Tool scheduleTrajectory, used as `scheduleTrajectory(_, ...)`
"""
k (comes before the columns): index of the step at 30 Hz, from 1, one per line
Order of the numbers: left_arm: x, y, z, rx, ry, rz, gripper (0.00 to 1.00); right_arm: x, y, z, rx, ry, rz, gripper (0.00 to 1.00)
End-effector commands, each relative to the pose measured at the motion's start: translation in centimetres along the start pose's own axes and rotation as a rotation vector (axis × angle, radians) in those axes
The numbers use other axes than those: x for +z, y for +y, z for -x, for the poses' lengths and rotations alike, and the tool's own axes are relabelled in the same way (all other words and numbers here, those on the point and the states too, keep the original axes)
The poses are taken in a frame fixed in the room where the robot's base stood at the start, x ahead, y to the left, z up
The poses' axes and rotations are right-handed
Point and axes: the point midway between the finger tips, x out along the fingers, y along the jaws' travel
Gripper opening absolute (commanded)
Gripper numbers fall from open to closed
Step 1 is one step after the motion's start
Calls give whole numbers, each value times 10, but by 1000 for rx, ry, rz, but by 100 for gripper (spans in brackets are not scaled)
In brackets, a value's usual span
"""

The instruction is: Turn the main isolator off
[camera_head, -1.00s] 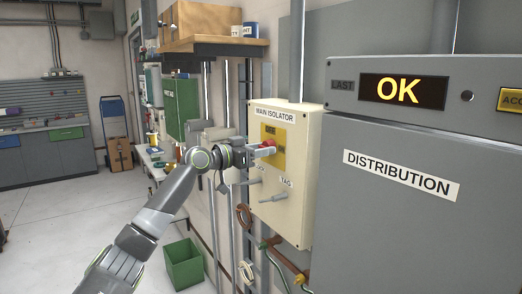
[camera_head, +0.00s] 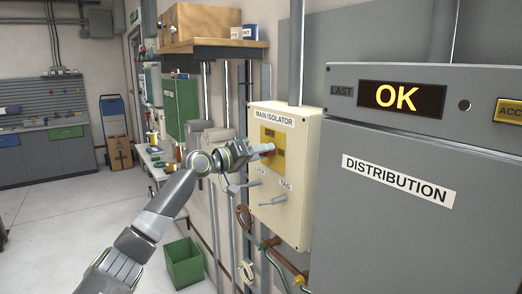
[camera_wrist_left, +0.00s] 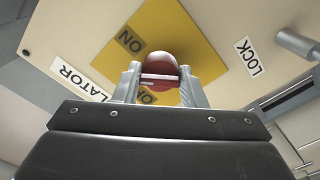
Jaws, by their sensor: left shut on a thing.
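The main isolator (camera_head: 298,185) is a cream wall box with a yellow plate (camera_head: 267,136) and a red rotary handle (camera_head: 269,147). My left gripper (camera_head: 264,152) is at the front of the box, shut on the red handle. In the left wrist view the two fingers (camera_wrist_left: 158,80) stand on either side of the red handle (camera_wrist_left: 158,62). The yellow plate (camera_wrist_left: 195,45) there carries an ON label (camera_wrist_left: 131,40) and a second label (camera_wrist_left: 148,98) partly hidden by the gripper. My right gripper is out of view.
Two grey pegs, by the LOCK and TAG labels (camera_head: 285,185), stick out below the handle. A grey distribution cabinet (camera_head: 400,230) stands close on the right, its display reading OK. A wooden shelf (camera_head: 215,47) juts out above left. A green bin (camera_head: 184,262) stands on the floor.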

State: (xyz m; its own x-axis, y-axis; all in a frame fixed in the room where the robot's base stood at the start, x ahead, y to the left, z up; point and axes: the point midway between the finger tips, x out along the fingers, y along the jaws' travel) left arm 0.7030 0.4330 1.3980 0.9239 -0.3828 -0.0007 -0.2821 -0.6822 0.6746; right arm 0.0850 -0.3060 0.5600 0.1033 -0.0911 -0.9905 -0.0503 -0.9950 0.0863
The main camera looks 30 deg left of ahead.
Motion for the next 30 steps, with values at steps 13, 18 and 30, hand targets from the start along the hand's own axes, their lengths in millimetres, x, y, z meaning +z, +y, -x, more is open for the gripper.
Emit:
scheduleTrajectory(13,-3,3,0,0,2,422,15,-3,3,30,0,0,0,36)
scheduleTrajectory(18,-3,3,0,-1,1,568,15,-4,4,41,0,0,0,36)
scheduleTrajectory(30,-2,2,0,0,3,792,15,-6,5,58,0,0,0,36)
